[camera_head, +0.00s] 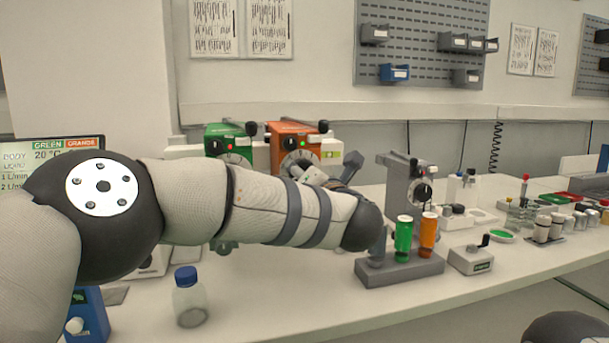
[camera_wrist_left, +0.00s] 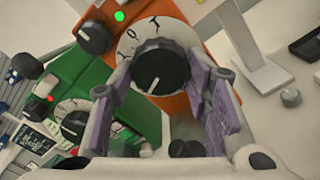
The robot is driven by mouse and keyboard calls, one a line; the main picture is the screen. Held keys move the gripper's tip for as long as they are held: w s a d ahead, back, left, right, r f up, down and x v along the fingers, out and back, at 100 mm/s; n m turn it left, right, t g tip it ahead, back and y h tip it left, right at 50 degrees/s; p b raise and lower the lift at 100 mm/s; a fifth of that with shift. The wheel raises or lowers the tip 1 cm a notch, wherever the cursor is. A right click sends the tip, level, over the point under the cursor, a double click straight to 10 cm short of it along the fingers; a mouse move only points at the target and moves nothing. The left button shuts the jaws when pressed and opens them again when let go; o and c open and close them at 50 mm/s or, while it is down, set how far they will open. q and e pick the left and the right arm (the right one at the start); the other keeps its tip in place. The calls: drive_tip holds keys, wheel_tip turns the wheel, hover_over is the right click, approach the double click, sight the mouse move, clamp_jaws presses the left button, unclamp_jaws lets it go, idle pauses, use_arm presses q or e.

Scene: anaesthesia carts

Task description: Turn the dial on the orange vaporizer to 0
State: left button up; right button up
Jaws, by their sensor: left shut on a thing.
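The orange vaporizer (camera_head: 283,137) stands at the back of the counter, right of the green vaporizer (camera_head: 222,134). In the left wrist view, the orange vaporizer (camera_wrist_left: 163,14) shows its black dial (camera_wrist_left: 160,66) in front of a white scale. The dial's white mark points to the lower left of that picture; the scale figures are too small to read surely. My left gripper (camera_wrist_left: 160,85) is shut on this dial, one purple-padded finger on each side. In the head view my left forearm hides part of the gripper and the lower vaporizer.
A bottle with a blue cap (camera_head: 188,298) stands at the front left. A grey stand (camera_head: 400,268) with green and orange bottles is right of my arm. A small grey crank box (camera_head: 470,260) stands beside it. The front middle of the counter is clear.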

use_arm(q)
drive_tip(key=shift+m, duration=0.3)
idle(0.4)
drive_tip(key=o, duration=1.2)
drive_tip(key=shift+s, duration=0.1)
drive_tip(key=v, duration=1.1)
drive_tip(key=shift+s+d, duration=0.15)
drive_tip(key=shift+s, duration=0.25)
